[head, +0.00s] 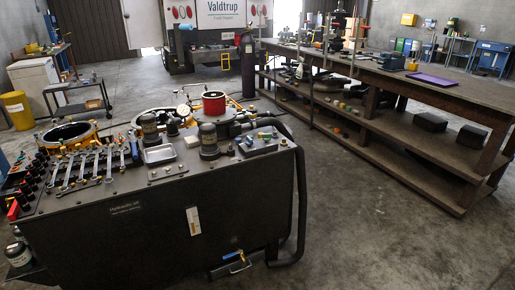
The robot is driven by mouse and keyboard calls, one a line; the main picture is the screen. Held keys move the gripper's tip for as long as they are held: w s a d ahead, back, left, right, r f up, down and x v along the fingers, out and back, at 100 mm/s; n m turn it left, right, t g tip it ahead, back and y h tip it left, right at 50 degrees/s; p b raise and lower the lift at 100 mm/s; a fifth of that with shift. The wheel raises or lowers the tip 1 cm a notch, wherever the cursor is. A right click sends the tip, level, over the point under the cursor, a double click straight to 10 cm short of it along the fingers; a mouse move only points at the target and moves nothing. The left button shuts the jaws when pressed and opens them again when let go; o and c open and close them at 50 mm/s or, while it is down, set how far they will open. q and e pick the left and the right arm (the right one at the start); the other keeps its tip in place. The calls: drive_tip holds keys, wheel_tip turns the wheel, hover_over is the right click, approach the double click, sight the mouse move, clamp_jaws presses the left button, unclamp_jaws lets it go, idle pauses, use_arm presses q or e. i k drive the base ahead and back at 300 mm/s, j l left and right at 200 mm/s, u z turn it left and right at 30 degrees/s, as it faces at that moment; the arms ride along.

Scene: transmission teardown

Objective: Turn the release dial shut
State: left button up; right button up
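I cannot tell which part is the release dial. A dark hydraulic unit (150,235) fills the lower left of the head view. Its top carries a small control box (258,145) with coloured knobs at the right end, and a round gauge (184,110) at the back. A blue-handled valve (232,256) sits low on its front. Neither of my grippers shows in the head view.
A long wooden workbench (440,91) with shelves stands at right, a purple tray (432,79) on it. A thick black hose (301,195) hangs off the unit's right end. A gas cylinder (247,65) stands behind. The concrete floor at lower right is clear.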

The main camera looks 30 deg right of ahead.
sight(266, 137)
drive_tip(key=i+z, duration=0.15)
drive_tip(key=z, duration=1.05)
